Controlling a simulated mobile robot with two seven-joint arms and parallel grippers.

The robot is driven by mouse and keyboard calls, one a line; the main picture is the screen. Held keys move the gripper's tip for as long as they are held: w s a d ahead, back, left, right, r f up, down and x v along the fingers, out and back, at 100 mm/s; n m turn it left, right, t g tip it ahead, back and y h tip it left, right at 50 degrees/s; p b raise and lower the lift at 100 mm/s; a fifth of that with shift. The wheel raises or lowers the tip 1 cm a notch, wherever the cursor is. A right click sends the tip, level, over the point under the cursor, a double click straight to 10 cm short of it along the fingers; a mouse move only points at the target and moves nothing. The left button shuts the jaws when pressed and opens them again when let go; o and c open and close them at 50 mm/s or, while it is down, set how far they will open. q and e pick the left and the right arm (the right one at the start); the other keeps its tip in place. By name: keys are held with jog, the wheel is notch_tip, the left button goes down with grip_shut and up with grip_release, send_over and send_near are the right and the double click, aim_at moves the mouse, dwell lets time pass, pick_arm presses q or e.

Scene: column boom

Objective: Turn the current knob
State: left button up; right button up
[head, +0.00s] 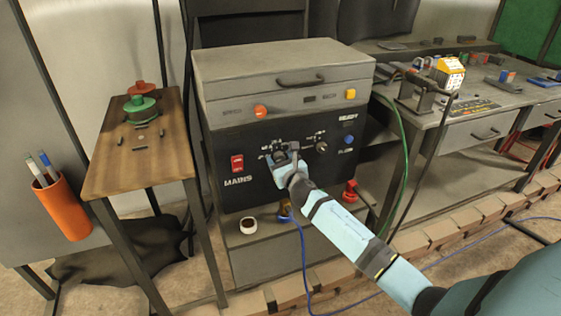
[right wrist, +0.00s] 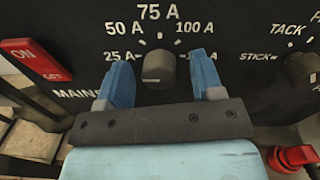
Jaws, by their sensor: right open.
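The current knob (right wrist: 159,66) is a dark round knob on the black front panel of the welding machine (head: 285,60). Labels from 25 A to 75 A and 100 A arc around it in the right wrist view; the label at its right is partly covered. My right gripper (right wrist: 162,75) is open, with one blue finger on each side of the knob and a visible gap on both sides. In the head view my right gripper (head: 283,154) is in front of the panel and hides most of the knob. My left gripper is not in view.
Right of the current knob is another knob (right wrist: 302,68) marked STICK and TACK. A red MAINS switch (head: 237,163) is on the left. A red connector (head: 349,190) and a blue cable (head: 302,252) are below. A wooden side table (head: 130,170) stands left.

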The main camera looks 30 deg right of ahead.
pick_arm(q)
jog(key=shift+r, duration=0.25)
pick_arm(e)
jog(key=shift+w, duration=0.2)
jog(key=c, duration=0.9)
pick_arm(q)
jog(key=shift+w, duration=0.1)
